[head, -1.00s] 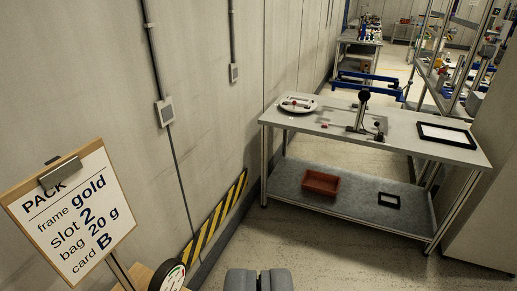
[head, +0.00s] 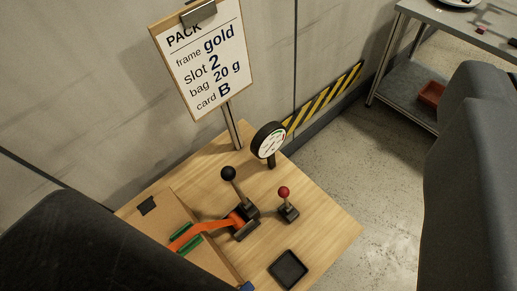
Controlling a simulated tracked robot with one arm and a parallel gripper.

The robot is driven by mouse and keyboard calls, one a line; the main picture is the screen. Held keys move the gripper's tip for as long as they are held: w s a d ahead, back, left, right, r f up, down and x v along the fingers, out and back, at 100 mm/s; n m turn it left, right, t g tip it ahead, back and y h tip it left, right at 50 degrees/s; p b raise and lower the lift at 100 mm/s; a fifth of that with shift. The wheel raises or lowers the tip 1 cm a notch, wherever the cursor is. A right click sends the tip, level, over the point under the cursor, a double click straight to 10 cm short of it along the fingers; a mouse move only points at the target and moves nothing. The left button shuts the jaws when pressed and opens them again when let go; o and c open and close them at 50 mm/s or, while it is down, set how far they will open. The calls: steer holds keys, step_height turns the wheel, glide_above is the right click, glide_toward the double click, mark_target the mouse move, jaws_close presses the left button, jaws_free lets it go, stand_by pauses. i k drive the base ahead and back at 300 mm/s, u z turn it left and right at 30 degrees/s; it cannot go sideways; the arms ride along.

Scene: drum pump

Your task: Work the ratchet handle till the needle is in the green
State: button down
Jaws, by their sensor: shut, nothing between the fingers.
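The ratchet handle, a lever with a black ball knob (head: 228,173), stands tilted up to the left from a dark block (head: 246,219) on a wooden bench. An orange strip (head: 205,231) runs left from the block. The round gauge (head: 269,141) stands behind on a short post, white-faced with a black rim and some green; its needle is too small to read. My gripper (head: 468,85) looms as a rounded grey shape at the right edge, shut and empty. It is apart from the handle. Its fingertips are hard to make out so close.
A red-knobbed lever (head: 285,193) stands just right of the handle. A black tray (head: 288,269) lies at the bench front. A sign (head: 203,58) on a post stands behind. A dark part of me covers the lower left. Floor is clear right of the bench.

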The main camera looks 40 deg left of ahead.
mark_target(228, 173)
steer(key=u, duration=1.5)
steer(key=k, duration=0.75)
steer(key=z, duration=0.5)
steer(key=i, duration=1)
